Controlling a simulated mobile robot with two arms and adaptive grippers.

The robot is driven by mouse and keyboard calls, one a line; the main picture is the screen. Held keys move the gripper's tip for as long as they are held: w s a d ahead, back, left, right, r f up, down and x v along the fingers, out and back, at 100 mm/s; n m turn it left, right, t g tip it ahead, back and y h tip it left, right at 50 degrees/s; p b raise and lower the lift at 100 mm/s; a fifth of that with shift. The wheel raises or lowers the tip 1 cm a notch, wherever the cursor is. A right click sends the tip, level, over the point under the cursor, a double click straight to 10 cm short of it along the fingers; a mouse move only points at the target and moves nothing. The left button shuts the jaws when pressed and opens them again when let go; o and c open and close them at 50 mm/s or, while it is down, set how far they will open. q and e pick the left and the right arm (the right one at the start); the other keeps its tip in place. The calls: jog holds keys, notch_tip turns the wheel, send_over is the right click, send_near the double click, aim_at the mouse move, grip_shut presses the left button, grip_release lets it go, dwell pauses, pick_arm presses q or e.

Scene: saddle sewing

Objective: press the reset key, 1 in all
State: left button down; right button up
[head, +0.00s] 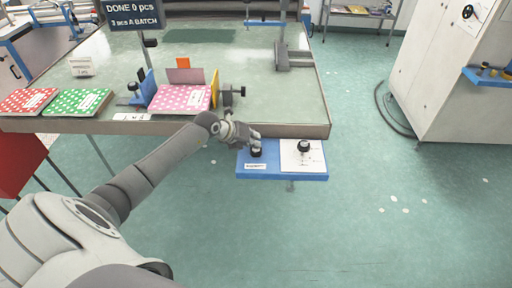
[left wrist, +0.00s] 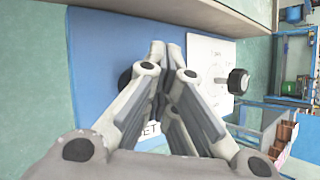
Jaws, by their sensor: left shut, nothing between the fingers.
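A blue board (head: 283,174) sticks out from the table's front edge. On its left part is a black round key (head: 256,153) with a small white label (head: 255,166) below it. In the left wrist view the label (left wrist: 152,129) shows letters ending in "ET", and the black key (left wrist: 125,77) is mostly hidden behind my fingers. My left gripper (head: 257,141) is shut and empty, its tips just above and behind the key in the head view; it also fills the left wrist view (left wrist: 166,46). I cannot tell whether the tips touch the key. My right gripper is not in view.
The board's right part carries a white plate (head: 316,160) with a black knob (head: 304,147). A white cabinet (head: 450,90) stands right; open floor lies between.

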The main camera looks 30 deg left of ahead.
pick_arm(q)
jog(key=shift+r+p, duration=0.9)
jog(key=shift+r, duration=0.05)
notch_tip(320, 180, up, 5)
jog(key=p, duration=0.4)
dwell(0.3)
dwell(0.4)
